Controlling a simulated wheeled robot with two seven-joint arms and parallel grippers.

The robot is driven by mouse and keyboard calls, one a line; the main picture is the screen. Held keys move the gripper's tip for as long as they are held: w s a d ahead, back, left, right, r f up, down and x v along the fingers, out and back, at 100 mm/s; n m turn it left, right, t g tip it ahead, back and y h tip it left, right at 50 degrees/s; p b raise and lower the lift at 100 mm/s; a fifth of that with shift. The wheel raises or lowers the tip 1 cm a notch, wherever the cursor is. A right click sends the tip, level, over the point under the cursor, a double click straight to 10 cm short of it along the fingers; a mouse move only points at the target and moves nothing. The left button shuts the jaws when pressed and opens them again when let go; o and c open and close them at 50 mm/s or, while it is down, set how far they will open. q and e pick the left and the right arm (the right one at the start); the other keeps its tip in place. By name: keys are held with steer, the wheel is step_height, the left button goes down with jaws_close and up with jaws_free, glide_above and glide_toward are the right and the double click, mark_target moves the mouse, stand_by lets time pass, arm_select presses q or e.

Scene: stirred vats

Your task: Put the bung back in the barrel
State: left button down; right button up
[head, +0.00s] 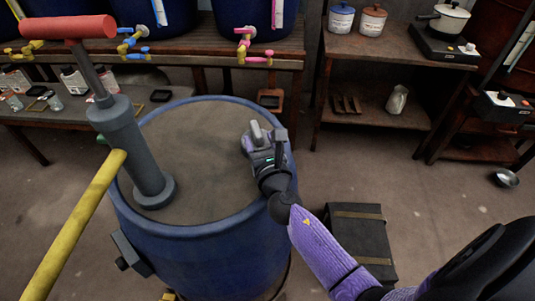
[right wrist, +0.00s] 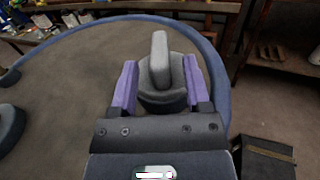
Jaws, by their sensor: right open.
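The blue barrel (head: 195,250) stands at centre left, with a flat brown-grey top. The bung (right wrist: 162,82), a round grey plug with an upright grip, is at the right part of the barrel top, inside the rim. Its grip also shows in the head view (head: 256,131). My right gripper (right wrist: 157,85) is over it, open, with one purple finger on each side of the bung. In the head view the right gripper (head: 258,143) hides much of the bung. I cannot tell whether it is seated in a hole. My left gripper is not in view.
A grey hand pump (head: 130,145) with a red handle (head: 68,27) and a yellow pipe (head: 75,225) rises from the barrel's left side. A dark case (head: 362,235) lies on the floor right of the barrel. Shelves (head: 385,110) and vats (head: 250,15) stand behind.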

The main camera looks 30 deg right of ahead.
steer(key=v, duration=0.8)
steer(key=shift+s, duration=0.1)
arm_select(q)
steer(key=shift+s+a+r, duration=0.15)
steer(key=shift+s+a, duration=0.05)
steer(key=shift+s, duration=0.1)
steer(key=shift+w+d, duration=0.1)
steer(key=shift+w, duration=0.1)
